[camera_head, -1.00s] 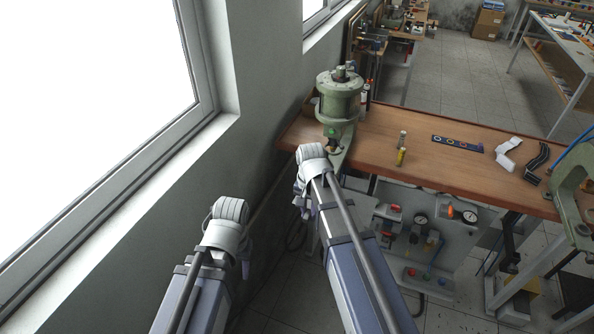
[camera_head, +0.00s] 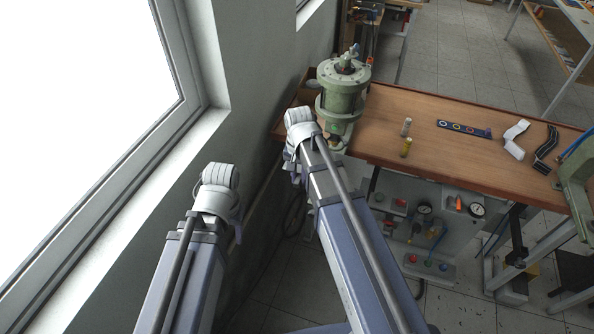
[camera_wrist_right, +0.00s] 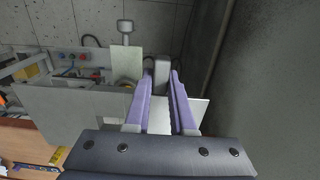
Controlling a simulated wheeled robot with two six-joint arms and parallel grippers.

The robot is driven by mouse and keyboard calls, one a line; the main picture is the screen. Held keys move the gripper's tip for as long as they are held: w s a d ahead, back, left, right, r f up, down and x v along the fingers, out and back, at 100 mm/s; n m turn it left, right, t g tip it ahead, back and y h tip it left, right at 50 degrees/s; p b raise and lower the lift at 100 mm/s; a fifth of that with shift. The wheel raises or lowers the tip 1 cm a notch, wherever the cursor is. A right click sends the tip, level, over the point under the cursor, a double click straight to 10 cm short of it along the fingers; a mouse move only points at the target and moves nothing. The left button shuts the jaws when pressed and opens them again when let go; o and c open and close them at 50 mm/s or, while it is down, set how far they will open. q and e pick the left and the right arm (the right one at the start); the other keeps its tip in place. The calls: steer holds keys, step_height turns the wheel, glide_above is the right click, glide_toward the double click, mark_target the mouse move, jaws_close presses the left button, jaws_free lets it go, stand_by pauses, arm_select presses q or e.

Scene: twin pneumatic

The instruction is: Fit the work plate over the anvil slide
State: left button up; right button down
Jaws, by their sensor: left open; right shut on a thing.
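The green press (camera_head: 343,85) stands at the left end of the bench. My right gripper (camera_head: 297,168) is at the near left side of the press, its fingers mostly hidden behind my wrist. In the right wrist view my right gripper (camera_wrist_right: 161,75) has its purple fingers shut on a pale plate (camera_wrist_right: 160,116), which I take as the work plate. Part of the plate shows right of the fingers. My left gripper (camera_head: 237,228) is open, lower left of the press, mostly hidden by its wrist. I cannot identify the anvil slide surely.
The wooden bench top (camera_head: 430,170) holds two small cylinders (camera_head: 406,136), a dark strip with rings (camera_head: 464,129) and a white bracket (camera_head: 515,138). A control box with buttons (camera_head: 428,264) sits below. The wall and window are close on the left.

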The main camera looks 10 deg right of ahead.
steer(key=shift+s+r, duration=0.1)
steer(key=shift+s, duration=0.05)
steer(key=shift+w+f, duration=0.2)
steer(key=shift+f, duration=0.1)
steer(key=shift+s+f+b, duration=0.15)
steer(key=shift+f+b, duration=0.5)
steer(key=shift+b, duration=0.25)
steer(key=shift+f+b, duration=0.5)
steer(key=shift+f+b, duration=2.35)
stand_by(2.2)
steer(key=c, duration=0.7)
jaws_free()
steer(key=shift+r, duration=0.1)
step_height(320, 180, up, 8)
steer(key=p, duration=0.8)
steer(key=shift+a+f, duration=0.1)
steer(key=shift+f, duration=0.1)
